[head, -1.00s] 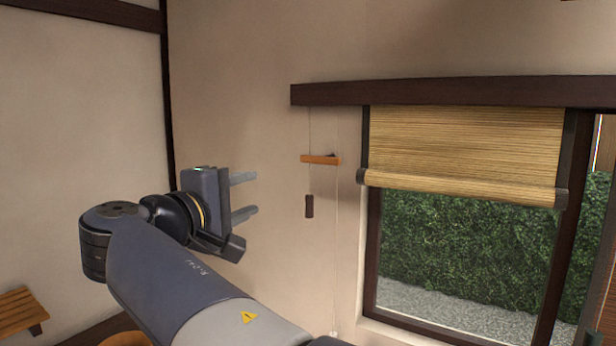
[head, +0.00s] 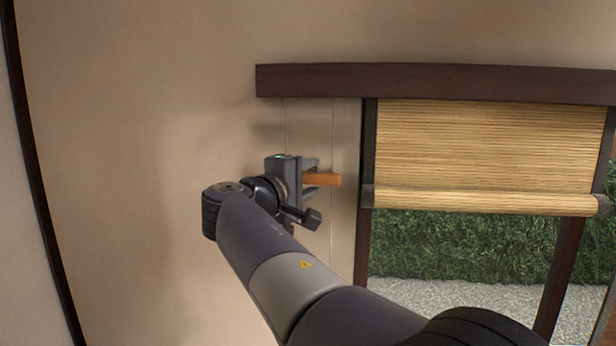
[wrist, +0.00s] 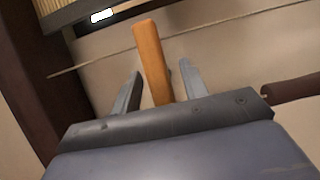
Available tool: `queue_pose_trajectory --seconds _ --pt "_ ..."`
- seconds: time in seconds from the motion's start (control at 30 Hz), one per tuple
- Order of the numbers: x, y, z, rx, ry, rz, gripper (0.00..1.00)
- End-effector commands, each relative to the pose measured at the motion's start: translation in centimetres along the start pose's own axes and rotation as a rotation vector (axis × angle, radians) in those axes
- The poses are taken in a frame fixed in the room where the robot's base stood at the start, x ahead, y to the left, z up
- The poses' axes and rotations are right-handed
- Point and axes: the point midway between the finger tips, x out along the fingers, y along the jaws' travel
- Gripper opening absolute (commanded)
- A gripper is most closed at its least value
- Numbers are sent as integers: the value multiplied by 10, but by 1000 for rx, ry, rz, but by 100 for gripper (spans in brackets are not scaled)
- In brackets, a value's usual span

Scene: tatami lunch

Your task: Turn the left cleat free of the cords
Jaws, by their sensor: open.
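The left cleat is an orange wooden bar (head: 328,180) on the wall left of the window. In the head view its right end sticks out past my gripper (head: 318,178), which hides the rest. In the wrist view the cleat (wrist: 150,55) lies between the two fingers of my open gripper (wrist: 160,70), with gaps on both sides. Two thin cords, a left cord (head: 287,125) and a right cord (head: 333,130), hang from the dark beam. In the wrist view a cord (wrist: 90,63) crosses near the cleat; whether it is wrapped around it I cannot tell.
The dark beam (head: 420,82) runs above the window. A rolled bamboo blind (head: 490,155) hangs right of the cleat, beside the dark window frame (head: 366,240). A dark brown weight (wrist: 292,88) shows at the right in the wrist view. The wall (head: 130,180) to the left is clear.

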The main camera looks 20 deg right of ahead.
Motion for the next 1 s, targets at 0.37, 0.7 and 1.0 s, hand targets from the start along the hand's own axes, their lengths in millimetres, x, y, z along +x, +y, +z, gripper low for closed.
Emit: queue_pose_trajectory --seconds 0.37,0.7,1.0 --pt "0 0 0 0 0 0 23" --pt "0 0 0 0 1 0 0" --pt "0 -2 0 -44 1 18 0"
